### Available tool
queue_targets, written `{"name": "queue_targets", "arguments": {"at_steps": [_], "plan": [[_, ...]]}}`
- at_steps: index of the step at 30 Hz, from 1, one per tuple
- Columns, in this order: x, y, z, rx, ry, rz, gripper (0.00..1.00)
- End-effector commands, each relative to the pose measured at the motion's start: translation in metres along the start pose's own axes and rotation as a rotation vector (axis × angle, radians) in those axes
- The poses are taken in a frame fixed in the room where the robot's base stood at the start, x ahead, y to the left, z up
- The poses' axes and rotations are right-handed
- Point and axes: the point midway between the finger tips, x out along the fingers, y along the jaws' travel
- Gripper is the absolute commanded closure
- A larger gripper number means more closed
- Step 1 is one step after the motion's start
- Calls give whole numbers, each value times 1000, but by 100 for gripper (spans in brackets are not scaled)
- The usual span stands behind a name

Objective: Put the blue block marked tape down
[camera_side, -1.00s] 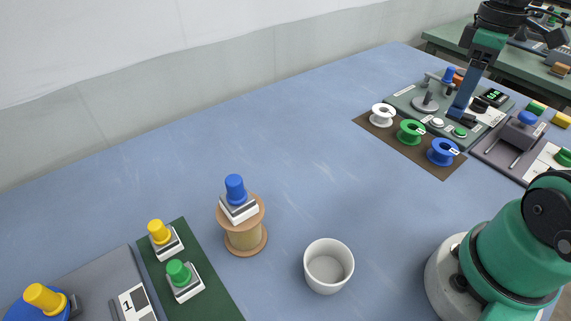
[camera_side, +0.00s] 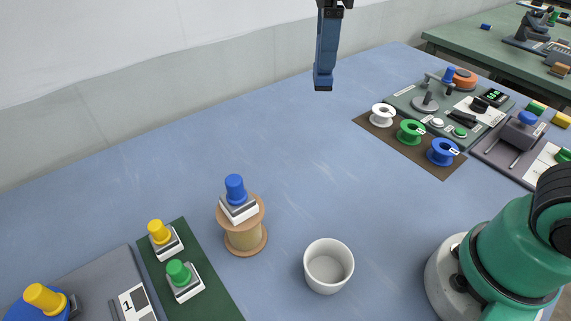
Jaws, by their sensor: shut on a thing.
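My gripper (camera_side: 323,84) hangs in the air at the top centre, over the far part of the blue table. It is shut on what looks like the blue block, a small dark blue shape at its tips. The block is hard to tell from the blue fingers, and no marking on it can be read. Nothing touches it from below.
A blue-knobbed block (camera_side: 237,197) stands on a wooden spool (camera_side: 244,236). A white cup (camera_side: 328,268) is to its right. Yellow (camera_side: 160,233) and green (camera_side: 180,273) knobbed blocks stand on a green mat. Several coloured spools sit on a brown strip (camera_side: 447,173). The table's middle is clear.

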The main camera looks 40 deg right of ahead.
Motion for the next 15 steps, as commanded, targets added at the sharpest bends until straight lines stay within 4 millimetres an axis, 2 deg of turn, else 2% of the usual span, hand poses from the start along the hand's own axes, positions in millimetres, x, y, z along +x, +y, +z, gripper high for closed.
{"name": "queue_targets", "arguments": {"at_steps": [1, 5, 6, 10, 15], "plan": [[0, -17, -23, -75, 0, 0, 100], [1, -64, -70, -240, 0, 0, 100], [2, -80, -82, -290, 0, 0, 100], [6, -138, -114, -441, 0, 0, 100], [10, -201, -133, -586, 0, 0, 100]]}}
